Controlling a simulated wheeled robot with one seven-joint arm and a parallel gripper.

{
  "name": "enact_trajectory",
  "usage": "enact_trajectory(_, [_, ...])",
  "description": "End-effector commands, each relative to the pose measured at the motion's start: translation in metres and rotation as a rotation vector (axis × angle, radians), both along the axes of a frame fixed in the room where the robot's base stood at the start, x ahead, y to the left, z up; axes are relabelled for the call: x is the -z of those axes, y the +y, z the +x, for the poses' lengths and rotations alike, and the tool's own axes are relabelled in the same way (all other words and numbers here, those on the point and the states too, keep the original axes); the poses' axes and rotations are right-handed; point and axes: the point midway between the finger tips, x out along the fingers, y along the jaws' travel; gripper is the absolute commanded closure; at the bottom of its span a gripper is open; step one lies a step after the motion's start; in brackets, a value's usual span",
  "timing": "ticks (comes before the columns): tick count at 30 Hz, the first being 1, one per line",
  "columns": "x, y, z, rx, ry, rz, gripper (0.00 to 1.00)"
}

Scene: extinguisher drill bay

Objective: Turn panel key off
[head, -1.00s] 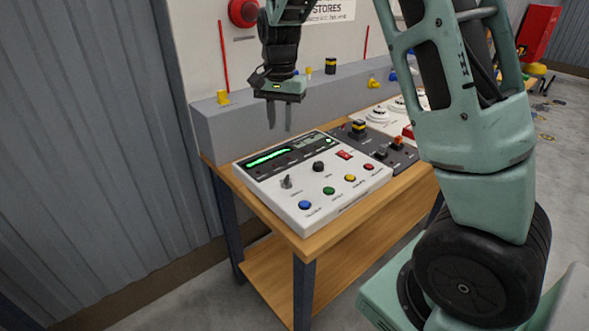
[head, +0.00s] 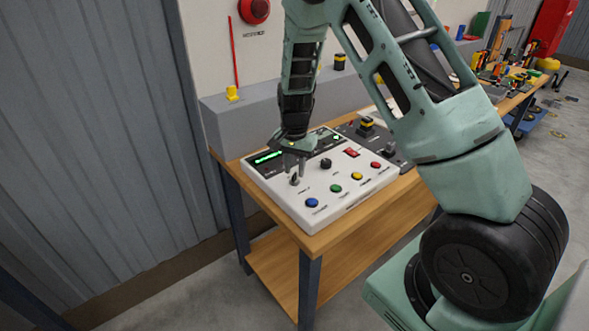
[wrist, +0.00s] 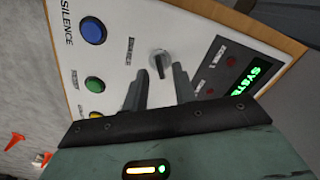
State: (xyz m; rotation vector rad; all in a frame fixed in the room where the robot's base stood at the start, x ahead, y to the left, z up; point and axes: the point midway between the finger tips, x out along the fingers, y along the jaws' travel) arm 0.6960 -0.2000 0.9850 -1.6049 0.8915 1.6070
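The white control panel (head: 331,206) lies on the wooden bench, with a lit green display. Its grey key switch (head: 294,181) stands at the near left part of the panel, above the blue button. In the wrist view the key switch (wrist: 160,65) shows just past and between my fingertips. My gripper (head: 294,166) points down over it, with its fingers apart; they also show in the wrist view (wrist: 161,77). I cannot tell whether the fingertips touch the key. Nothing is held.
A black knob (head: 326,163), a red switch (head: 351,153) and coloured buttons, including blue (head: 312,203) and green (head: 336,188), are close by on the panel. A dark box with a yellow-banded knob (head: 366,124) stands to the right. A grey ledge (head: 222,128) runs behind.

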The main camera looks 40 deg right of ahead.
Motion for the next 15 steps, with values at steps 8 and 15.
enact_trajectory(8, [0.018,0.0,0.0,-0.001,-0.001,-0.001,0.73])
enact_trajectory(15, [0.018,0.0,0.0,-0.001,-0.001,0.0,0.73])
